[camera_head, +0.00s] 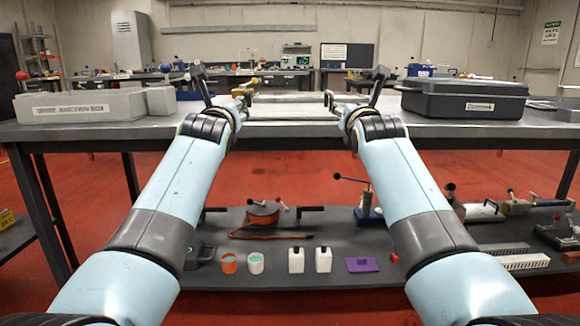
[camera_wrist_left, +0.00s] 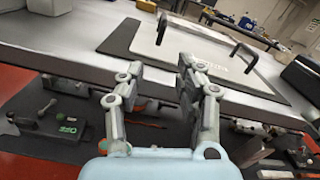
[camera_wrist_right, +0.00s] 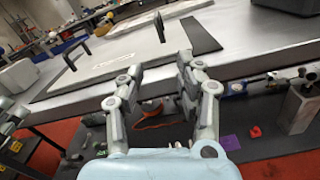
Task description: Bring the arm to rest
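My left gripper (camera_head: 222,88) is over the front of the grey workbench, with its fingers spread and nothing between them. In the left wrist view its fingers (camera_wrist_left: 158,72) stand apart in front of a pale panel (camera_wrist_left: 195,48) with black handles. My right gripper (camera_head: 353,88) mirrors it on the other side, also spread and empty. In the right wrist view its fingers (camera_wrist_right: 156,72) are apart, clear of the panel's handles. The panel lies flat on a dark mat (camera_wrist_left: 122,40) on the bench. In the head view the panel (camera_head: 288,108) is between the two grippers.
A white junction box (camera_head: 80,106) stands on the bench at the left and a dark closed case (camera_head: 464,98) at the right. The lower shelf (camera_head: 300,275) holds an orange reel, white bottles, cups, a purple piece and tools. The red floor lies below.

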